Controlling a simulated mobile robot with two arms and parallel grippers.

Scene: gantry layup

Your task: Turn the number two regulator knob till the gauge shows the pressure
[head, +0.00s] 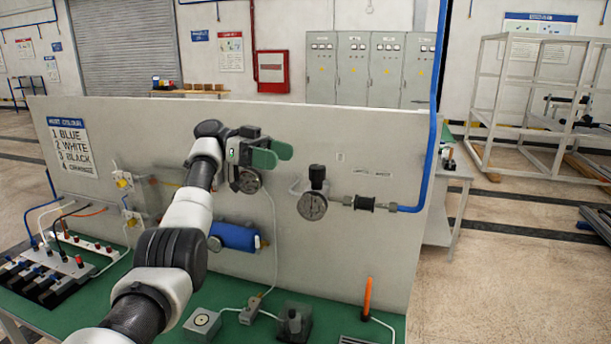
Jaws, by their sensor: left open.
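A regulator with a dark knob (317,174) on top and a round gauge (312,205) below stands on the upright grey panel (350,245). Another round gauge (249,181) shows to its left, just below my gripper; any knob above it is hidden by the gripper. My left gripper (279,155) has green fingers and is open, in front of the panel at the left gauge and left of the dark knob. No number is readable on either regulator, and the gauge needles are too small to read. My right gripper is out of view.
A blue pipe (432,120) runs down the panel's right side to a fitting. A blue cylinder (236,237) is mounted low on the panel. The green bench (240,328) holds a grey box (202,324), a dark block (294,321) and an orange upright tool (367,297).

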